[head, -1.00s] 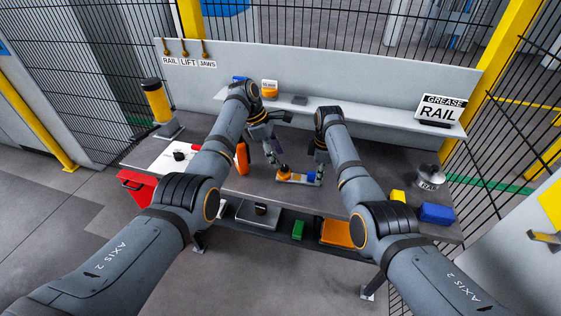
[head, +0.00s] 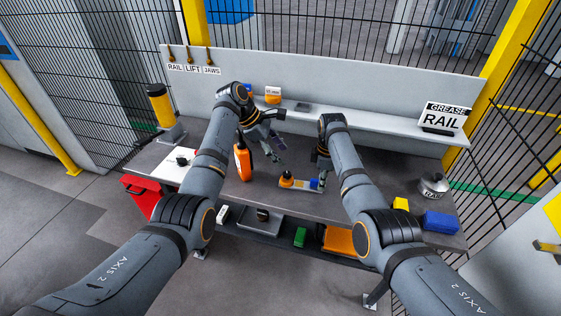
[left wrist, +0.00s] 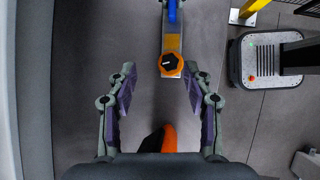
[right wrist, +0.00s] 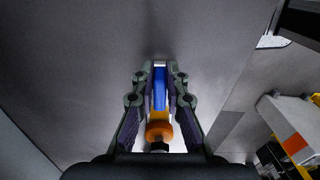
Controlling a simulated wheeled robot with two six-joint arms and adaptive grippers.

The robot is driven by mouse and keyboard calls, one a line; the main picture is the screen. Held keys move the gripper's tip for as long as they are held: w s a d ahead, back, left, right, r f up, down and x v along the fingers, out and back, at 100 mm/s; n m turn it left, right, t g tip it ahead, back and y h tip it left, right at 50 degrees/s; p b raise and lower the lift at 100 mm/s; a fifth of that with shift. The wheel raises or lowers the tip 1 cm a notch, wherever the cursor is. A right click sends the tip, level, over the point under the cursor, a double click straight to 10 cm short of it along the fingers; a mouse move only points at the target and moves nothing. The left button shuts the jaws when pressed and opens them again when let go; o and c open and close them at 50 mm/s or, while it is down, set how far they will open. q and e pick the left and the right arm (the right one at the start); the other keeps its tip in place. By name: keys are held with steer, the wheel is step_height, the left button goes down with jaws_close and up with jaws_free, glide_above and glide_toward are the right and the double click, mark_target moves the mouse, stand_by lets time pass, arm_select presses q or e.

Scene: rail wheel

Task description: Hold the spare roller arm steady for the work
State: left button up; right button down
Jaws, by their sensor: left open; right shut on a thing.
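The spare roller arm (head: 301,185) is a short bar with an orange roller with a dark hub at its left end, a yellow middle and a blue right part. It lies on the grey bench. My right gripper (head: 321,172) is shut on its blue part, which shows between the fingers in the right wrist view (right wrist: 160,90). My left gripper (head: 277,152) is open and empty, above and left of the roller. In the left wrist view the roller (left wrist: 171,64) is just beyond and between the open fingertips, apart from them.
An orange and black object (head: 243,162) stands on the bench beside my left gripper. A pot (head: 433,186), a yellow block (head: 400,204) and a blue box (head: 440,222) sit at the right. A red bin (head: 141,194) is at the left. A raised shelf (head: 370,135) runs along the back.

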mark_target(284, 176)
arm_select(q)
steer(key=d+f+h, duration=0.1)
steer(key=f, duration=0.1)
steer(key=s+d+f+t+h, duration=0.1)
steer(key=f, duration=0.1)
steer(key=d+f+t, duration=0.1)
steer(key=shift+s+d+f+h, duration=0.15)
steer(key=shift+d+f+h, duration=0.15)
steer(key=shift+f+h, duration=0.1)
steer(key=s+f+t+h, duration=0.1)
steer(key=s+d+f+n+t+h, duration=0.1)
steer(key=s+t, duration=0.1)
steer(key=shift+d+n, duration=0.15)
steer(key=shift+n, duration=0.15)
steer(key=s+n+t, duration=0.1)
steer(key=s+a+n+t, duration=0.1)
steer(key=s+a+n+t+h, duration=0.1)
steer(key=t, duration=0.1)
steer(key=shift+s+f, duration=0.2)
steer(key=s+a+n+t+y, duration=0.25)
steer(key=a+n+t, duration=0.25)
steer(key=a+n, duration=0.25)
steer(key=x, duration=1.2)
steer(key=shift+s+d+f, duration=0.2)
steer(key=shift+s+d, duration=0.05)
steer(key=shift+d, duration=0.1)
steer(key=shift+h, duration=0.35)
jaws_close()
